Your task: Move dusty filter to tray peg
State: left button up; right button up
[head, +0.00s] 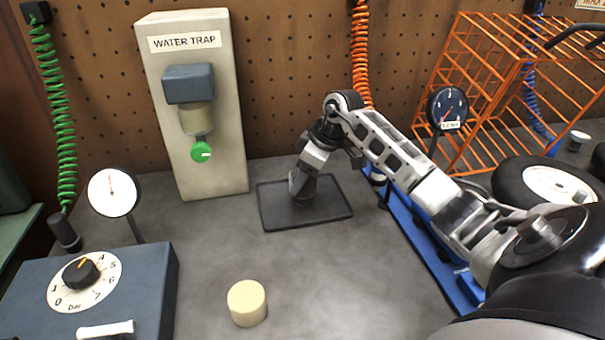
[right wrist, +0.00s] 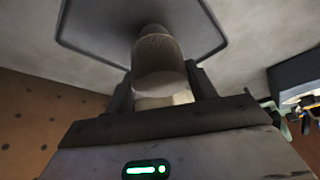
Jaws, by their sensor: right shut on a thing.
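The dusty filter (right wrist: 158,55) is a grey-brown cylinder in the right wrist view, between the two fingers of my right gripper (right wrist: 160,82). The gripper is shut on it. The dark tray (head: 335,213) lies flat on the bench in front of the water trap; its rim also shows in the right wrist view (right wrist: 82,48). In the head view my right gripper (head: 301,187) points down over the tray and mostly hides the filter. The tray peg is hidden, and I cannot tell whether the filter touches it. My left gripper is not in view.
The water trap (head: 215,150) stands behind left of the tray. A cream cylinder (head: 247,303) stands on the bench in front. A regulator box (head: 140,285) and white gauge (head: 113,192) are at left. A blue rail (head: 425,245), orange cage (head: 480,90) and wheel (head: 540,183) are at right.

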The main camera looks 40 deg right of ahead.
jog(key=shift+f+b, duration=0.4)
jog(key=shift+f, duration=0.45)
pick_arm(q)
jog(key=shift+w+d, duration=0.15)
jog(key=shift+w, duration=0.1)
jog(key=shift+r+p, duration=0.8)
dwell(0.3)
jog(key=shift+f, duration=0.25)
pick_arm(e)
jog(key=shift+f, duration=0.55)
jog(key=o, duration=0.7)
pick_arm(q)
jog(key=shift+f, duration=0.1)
